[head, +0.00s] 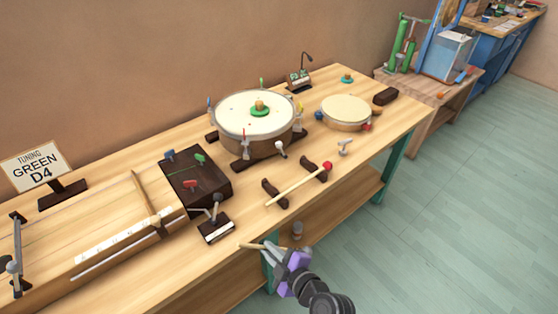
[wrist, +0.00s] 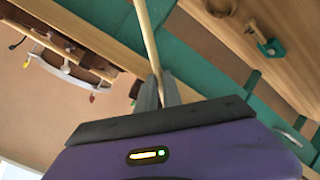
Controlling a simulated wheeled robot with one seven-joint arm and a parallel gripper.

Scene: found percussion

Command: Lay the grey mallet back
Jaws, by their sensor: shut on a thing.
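My gripper (head: 283,254) is in front of the table's near edge, at the bottom middle of the head view. It is shut on a pale wooden stick (head: 254,246), which I take to be the grey mallet. The stick points left from the jaws in the head view. In the wrist view the stick (wrist: 146,35) runs up from between my gripper's fingers (wrist: 159,88). I cannot make out the mallet's head for sure.
A large drum (head: 240,107) and a smaller drum (head: 346,110) stand behind the rests. A dark box (head: 197,183) and a small stand (head: 216,228) are to the left. A rounded grey object (head: 297,229) shows below the table edge.

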